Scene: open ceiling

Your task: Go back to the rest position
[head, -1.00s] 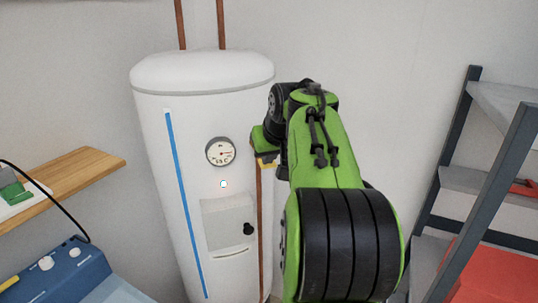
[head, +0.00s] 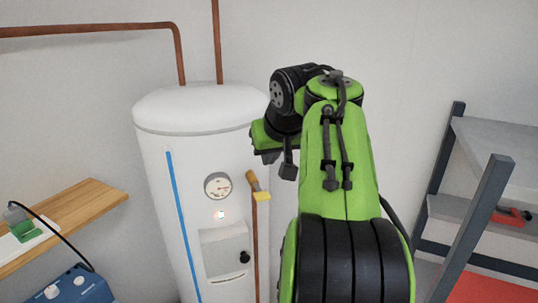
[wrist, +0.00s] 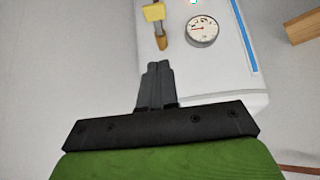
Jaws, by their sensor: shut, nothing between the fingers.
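My gripper (head: 287,170) hangs from my raised green arm to the right of a white water heater. In the wrist view my gripper (wrist: 157,68) has its dark fingers together with nothing between them. A brass valve with a yellow handle (head: 261,195) sits at the heater's right side, on top of a copper pipe. The valve also shows in the wrist view, as a yellow handle (wrist: 154,12) beyond the fingertips. My gripper is apart from the valve, above and to its right in the head view.
The water heater (head: 160,180) bears a round gauge (head: 218,186), a small light (head: 221,215) and a black knob (head: 244,257). A wooden shelf (head: 90,205) is at left, above a blue device (head: 70,290). A metal rack (head: 470,215) stands at right.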

